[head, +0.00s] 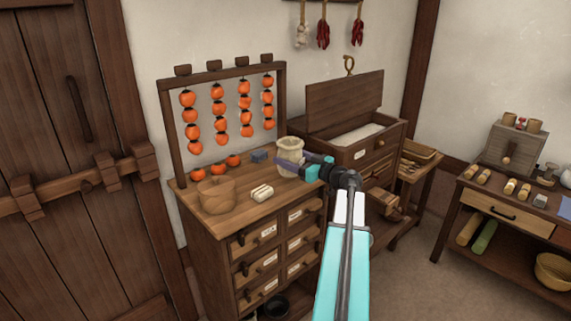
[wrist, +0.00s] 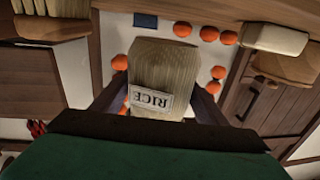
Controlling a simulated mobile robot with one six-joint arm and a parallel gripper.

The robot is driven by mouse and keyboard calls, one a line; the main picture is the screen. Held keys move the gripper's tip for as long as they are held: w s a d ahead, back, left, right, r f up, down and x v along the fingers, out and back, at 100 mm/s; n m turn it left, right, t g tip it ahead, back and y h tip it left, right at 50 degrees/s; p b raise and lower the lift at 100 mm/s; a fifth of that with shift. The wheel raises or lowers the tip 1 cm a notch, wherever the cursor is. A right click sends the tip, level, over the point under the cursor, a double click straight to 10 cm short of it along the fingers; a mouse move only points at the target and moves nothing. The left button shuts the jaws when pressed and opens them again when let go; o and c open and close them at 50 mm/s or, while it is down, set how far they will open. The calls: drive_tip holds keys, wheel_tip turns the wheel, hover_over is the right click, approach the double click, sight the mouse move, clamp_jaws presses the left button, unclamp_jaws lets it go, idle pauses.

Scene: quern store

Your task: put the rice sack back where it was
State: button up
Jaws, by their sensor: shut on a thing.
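The rice sack (head: 290,152) is a pale beige bag at the back right of the drawer cabinet's top (head: 245,196). In the wrist view the sack (wrist: 163,62) fills the middle, with an upside-down RICE label. My gripper (head: 293,165) is shut on the sack, with one finger on each side in the wrist view (wrist: 158,86). The fingers hide part of its lower body in the head view. I cannot tell whether its base touches the cabinet top.
On the cabinet top are a wooden tub (head: 216,196), pale blocks (head: 262,193), a small blue-grey block (head: 259,156) and loose orange fruits. A rack (head: 222,72) of strung fruits stands behind. An open-lidded chest (head: 357,150) with white contents is to the right.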

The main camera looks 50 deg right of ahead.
drive_tip(key=shift+w, duration=0.65)
drive_tip(key=shift+a, duration=0.1)
drive_tip(key=shift+w, duration=0.6)
drive_tip(key=shift+f, duration=1.85)
drive_tip(key=o, duration=1.1)
drive_tip(key=shift+f, duration=0.15)
drive_tip(key=s, duration=1.2)
drive_tip(key=shift+d+b, duration=0.3)
drive_tip(key=shift+b, duration=0.1)
